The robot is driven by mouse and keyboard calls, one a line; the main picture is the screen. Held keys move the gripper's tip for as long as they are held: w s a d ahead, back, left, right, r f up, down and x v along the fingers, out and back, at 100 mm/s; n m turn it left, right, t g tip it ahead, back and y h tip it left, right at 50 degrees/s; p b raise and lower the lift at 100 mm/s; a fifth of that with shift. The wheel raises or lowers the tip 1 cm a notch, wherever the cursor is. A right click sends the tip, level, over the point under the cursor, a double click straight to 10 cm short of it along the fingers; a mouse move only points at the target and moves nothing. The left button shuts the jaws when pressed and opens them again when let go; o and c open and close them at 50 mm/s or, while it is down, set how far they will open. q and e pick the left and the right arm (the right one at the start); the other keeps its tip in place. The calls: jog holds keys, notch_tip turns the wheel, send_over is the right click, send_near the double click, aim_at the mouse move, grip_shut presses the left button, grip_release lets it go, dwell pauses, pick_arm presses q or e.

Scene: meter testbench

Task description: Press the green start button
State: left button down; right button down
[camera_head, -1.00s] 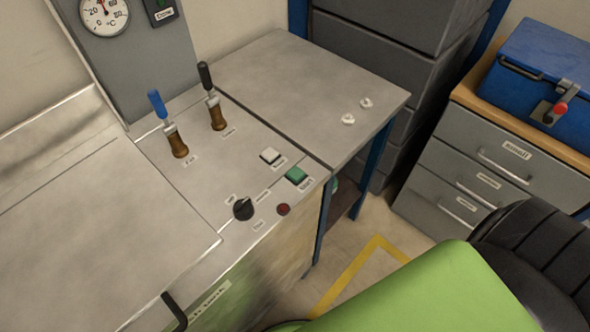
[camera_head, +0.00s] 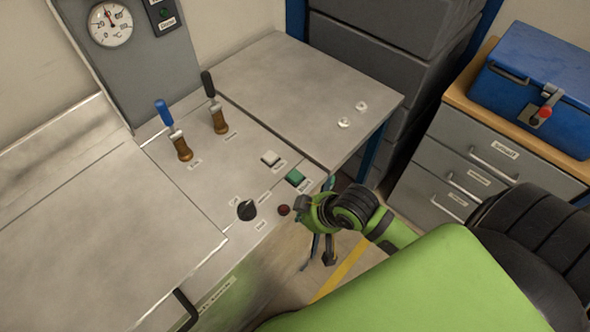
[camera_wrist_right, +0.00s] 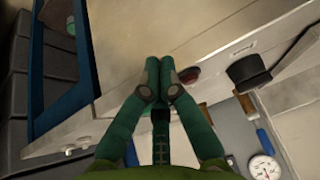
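The green start button (camera_head: 295,178) sits on the right edge of the grey bench panel, beside a white button (camera_head: 271,158). My right gripper (camera_head: 312,214) is just off the panel's front-right edge, below and right of the green button and close to the red button (camera_head: 284,210). In the wrist view the fingers of my right gripper (camera_wrist_right: 160,64) are together and hold nothing. The red button (camera_wrist_right: 189,75) shows just right of the fingertips there. I cannot make out the green button in the wrist view. My left gripper is not in view.
A black knob (camera_head: 247,210) stands left of the red button. Two levers, with blue (camera_head: 164,113) and black (camera_head: 208,84) handles, rise from the panel. A side table (camera_head: 305,95) holds two small white rings. A blue box (camera_head: 535,85) sits on drawers at right.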

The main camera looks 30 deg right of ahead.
jog(key=shift+n+t+y, duration=0.4)
jog(key=shift+n+y, duration=0.3)
jog(key=shift+y, duration=0.2)
jog(key=w+r, duration=0.1)
jog(key=r, duration=0.1)
jog(key=w+r, duration=0.3)
jog(key=r, duration=0.1)
jog(key=shift+w+r, duration=0.15)
jog(key=shift+r, duration=0.25)
notch_tip(320, 180, up, 7)
jog(key=m+y, duration=0.1)
jog(key=y, duration=0.1)
send_over(298, 176)
jog(key=shift+f+t, duration=0.2)
jog(key=shift+t, duration=0.2)
notch_tip(298, 176, down, 7)
jog(key=b, duration=0.8)
jog(key=shift+f+b, duration=0.4)
jog(key=shift+f, duration=0.5)
jog(key=shift+f, duration=0.2)
